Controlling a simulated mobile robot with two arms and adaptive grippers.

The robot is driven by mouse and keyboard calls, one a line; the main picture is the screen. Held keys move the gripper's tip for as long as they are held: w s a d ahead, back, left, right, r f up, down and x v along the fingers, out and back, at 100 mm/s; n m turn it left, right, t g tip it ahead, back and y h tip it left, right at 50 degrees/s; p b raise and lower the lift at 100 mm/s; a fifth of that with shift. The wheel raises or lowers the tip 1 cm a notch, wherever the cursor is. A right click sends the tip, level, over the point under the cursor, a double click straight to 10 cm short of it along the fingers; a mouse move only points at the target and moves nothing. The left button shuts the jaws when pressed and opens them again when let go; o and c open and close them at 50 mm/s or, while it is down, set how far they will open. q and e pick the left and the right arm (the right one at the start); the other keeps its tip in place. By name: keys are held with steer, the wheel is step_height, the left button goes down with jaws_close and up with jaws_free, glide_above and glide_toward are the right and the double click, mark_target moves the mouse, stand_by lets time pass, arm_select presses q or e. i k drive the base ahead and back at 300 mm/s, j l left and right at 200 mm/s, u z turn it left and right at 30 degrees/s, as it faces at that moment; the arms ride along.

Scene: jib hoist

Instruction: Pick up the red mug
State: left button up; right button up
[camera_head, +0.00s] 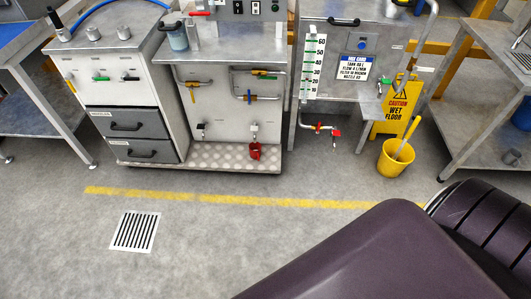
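The red mug (255,151) stands on the low tread-plate shelf (200,154) at the foot of the middle metal unit. It sits just below a small tap on the unit's front panel. It is small in the view, so its handle is hard to make out. Neither my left gripper nor my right gripper is in view. A large dark purple part, likely one of my own arm links, fills the lower right, far from the mug.
A yellow bucket (391,160) and a yellow wet-floor sign (396,105) stand right of the mug. A grey drawer cabinet (127,125) is at left. Pipes and valves project above the shelf. The floor with a yellow line (230,201) and a drain grate (135,231) is clear.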

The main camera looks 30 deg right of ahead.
mark_target(254, 148)
steer(key=i+j+z, duration=0.1)
steer(key=z, duration=0.25)
steer(key=j+z, duration=0.3)
steer(key=i+j+z, duration=0.1)
steer(key=j+z, duration=0.25)
